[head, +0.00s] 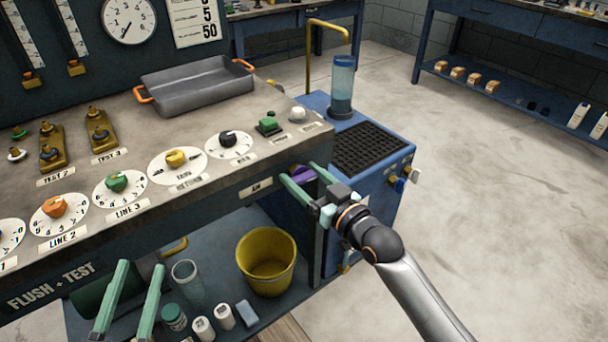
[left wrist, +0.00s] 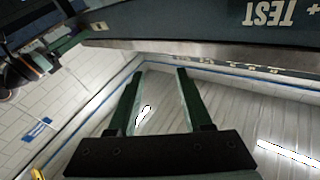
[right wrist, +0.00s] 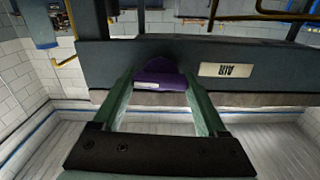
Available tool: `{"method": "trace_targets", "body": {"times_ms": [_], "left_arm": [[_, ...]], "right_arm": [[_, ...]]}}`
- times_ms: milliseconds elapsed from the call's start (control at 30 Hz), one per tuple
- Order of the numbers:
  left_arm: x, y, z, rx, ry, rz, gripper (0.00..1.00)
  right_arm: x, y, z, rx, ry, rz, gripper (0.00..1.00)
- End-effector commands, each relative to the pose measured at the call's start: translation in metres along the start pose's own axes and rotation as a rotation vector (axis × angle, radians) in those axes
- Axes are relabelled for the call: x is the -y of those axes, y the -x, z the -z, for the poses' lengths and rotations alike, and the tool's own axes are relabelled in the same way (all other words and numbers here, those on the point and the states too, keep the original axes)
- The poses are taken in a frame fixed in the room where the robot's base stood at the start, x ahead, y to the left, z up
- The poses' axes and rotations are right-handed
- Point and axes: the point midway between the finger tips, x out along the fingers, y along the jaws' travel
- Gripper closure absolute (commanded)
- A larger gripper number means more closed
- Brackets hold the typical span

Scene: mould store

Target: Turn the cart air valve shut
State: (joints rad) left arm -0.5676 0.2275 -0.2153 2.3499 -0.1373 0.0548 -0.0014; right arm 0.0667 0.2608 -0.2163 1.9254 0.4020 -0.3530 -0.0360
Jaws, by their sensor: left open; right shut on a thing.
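The air valve is a purple knob (head: 303,174) on the front edge of the cart bench, to the right of a small label (head: 256,187). In the right wrist view the purple knob (right wrist: 160,82) sits beside a plate reading AIR (right wrist: 225,70), with a pale mark on its face. My right gripper (head: 299,176) is shut on the knob, one finger on each side. The fingers hide part of it in the head view. My left gripper (head: 138,268) is open and empty, low in front of the bench at the lower left.
Below the bench a shelf holds a yellow bucket (head: 266,262), a clear beaker (head: 188,280) and several small containers. A blue unit (head: 372,150) with a dark grate stands just behind my right gripper. Dials and a grey tray (head: 197,86) are on the bench top. Floor at right is clear.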

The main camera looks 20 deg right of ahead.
Motion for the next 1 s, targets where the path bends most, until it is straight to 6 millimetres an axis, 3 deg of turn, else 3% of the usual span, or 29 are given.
{"method": "trace_targets", "body": {"times_ms": [100, 233, 600, 633, 833, 1000], "left_arm": [[-0.004, 0.004, -0.028, 0.119, 0.034, 0.000, 0.50], [-0.007, 0.009, -0.050, 0.204, 0.060, -0.001, 0.50], [-0.008, 0.011, -0.058, 0.233, 0.067, -0.002, 0.50], [-0.008, 0.011, -0.058, 0.232, 0.067, -0.002, 0.50], [-0.008, 0.011, -0.057, 0.231, 0.067, -0.001, 0.50], [-0.008, 0.011, -0.057, 0.231, 0.066, -0.001, 0.50]], "right_arm": [[0.000, 0.000, 0.002, 0.002, 0.043, -0.001, 0.81], [0.000, 0.000, 0.001, 0.002, 0.076, 0.001, 0.81], [0.000, 0.000, 0.000, 0.000, 0.091, 0.001, 0.81], [0.000, 0.000, 0.000, 0.000, 0.092, 0.001, 0.23], [0.000, 0.000, 0.000, 0.000, 0.090, 0.001, 0.00], [0.000, 0.000, 0.000, 0.000, 0.088, 0.001, 0.00]]}}
